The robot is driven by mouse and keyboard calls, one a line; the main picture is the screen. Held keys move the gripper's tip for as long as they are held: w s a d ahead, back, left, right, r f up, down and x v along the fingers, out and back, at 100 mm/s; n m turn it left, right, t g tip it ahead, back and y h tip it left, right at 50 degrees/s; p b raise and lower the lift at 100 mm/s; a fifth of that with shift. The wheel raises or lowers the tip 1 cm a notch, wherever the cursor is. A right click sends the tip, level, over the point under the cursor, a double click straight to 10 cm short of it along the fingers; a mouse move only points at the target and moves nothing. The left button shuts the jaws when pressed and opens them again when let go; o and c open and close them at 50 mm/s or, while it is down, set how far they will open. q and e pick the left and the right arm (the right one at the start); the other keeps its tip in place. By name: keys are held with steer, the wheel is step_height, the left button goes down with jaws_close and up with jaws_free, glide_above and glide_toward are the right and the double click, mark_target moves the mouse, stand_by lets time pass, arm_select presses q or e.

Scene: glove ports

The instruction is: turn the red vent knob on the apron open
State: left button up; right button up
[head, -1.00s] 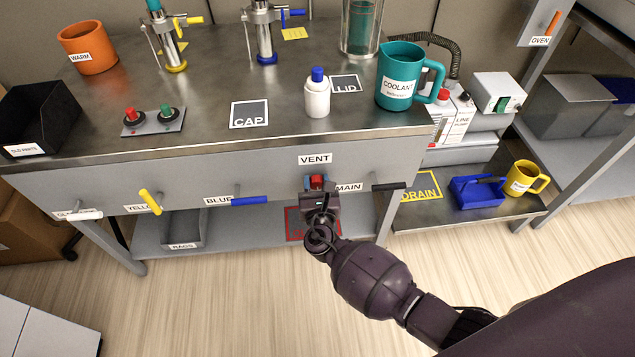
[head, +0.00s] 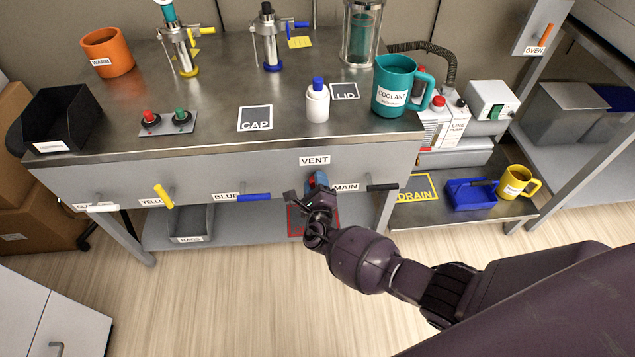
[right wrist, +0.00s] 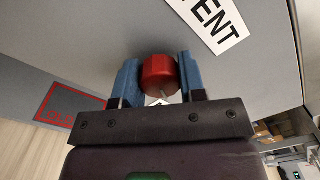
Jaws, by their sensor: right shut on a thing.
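The red vent knob (right wrist: 159,75) shows in the right wrist view, on the grey apron (right wrist: 110,30) beside the VENT label (right wrist: 215,18). My right gripper (right wrist: 158,82) is shut on the knob, with one blue finger on each side of it. In the wrist view the apron and label look tilted against the gripper. In the head view the right gripper (head: 318,181) is at the apron just under the VENT label (head: 314,160), and it hides most of the knob. My left gripper is not in view.
Along the apron are a yellow handle (head: 163,196), a blue handle (head: 253,197) and a black handle (head: 382,187) near MAIN. On the bench above stand a white bottle (head: 317,103) and a teal COOLANT jug (head: 396,87). Bare floor lies in front.

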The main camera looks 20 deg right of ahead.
steer(key=n, duration=0.3)
steer(key=shift+w+r+p, duration=0.1)
steer(key=shift+r+p, duration=0.1)
steer(key=shift+p, duration=0.2)
steer(key=shift+f+n, duration=0.1)
steer(key=shift+n, duration=0.6)
steer(key=o, duration=0.9)
steer(key=shift+f, duration=0.1)
